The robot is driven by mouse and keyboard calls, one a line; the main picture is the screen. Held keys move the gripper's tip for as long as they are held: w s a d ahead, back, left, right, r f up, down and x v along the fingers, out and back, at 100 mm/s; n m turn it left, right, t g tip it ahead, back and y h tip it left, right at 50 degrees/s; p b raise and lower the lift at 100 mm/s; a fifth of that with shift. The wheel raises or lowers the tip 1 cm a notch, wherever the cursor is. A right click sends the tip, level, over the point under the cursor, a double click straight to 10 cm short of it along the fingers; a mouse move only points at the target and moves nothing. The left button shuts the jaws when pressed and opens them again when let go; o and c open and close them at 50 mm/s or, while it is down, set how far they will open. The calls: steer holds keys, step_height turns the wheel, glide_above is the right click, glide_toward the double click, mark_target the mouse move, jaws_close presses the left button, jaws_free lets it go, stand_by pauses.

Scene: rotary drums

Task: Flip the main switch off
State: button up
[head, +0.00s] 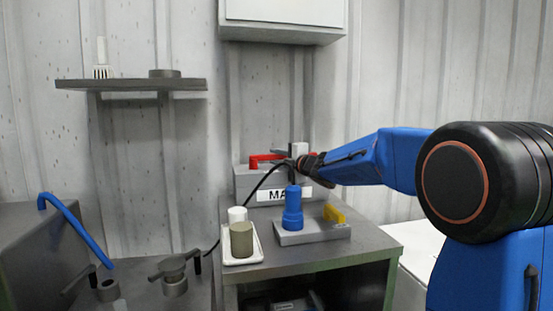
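The main switch is a grey box (244,185) at the back of the grey bench, with a white label (268,196) of which only "MA" is readable. A red handle (263,160) lies roughly level along its top left. My blue arm reaches in from the right. My gripper (289,156) is at the top of the box, close to the right end of the red handle. A light grey block stands beside it; I cannot tell whether it belongs to the switch or the gripper. The fingers are small and partly hidden, so I cannot tell whether they are open or touch the handle.
On the bench (345,249) stand a white tray (243,261) with a white and an olive cylinder, and a grey plate with a blue cylinder (292,208) and a yellow piece (334,213). A black cable crosses before the switch box. A shelf (130,85) and a wall cabinet (284,12) are above.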

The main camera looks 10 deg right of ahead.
jaws_close()
steer(key=shift+s+h, duration=0.1)
steer(key=shift+h, duration=0.2)
steer(key=shift+s+a+r+m+t+h, duration=0.15)
steer(key=shift+s+m+t+h, duration=0.1)
steer(key=shift+m+t+h, duration=0.2)
steer(key=shift+s+m+h, duration=0.2)
steer(key=shift+m+h, duration=0.15)
steer(key=shift+h, duration=0.1)
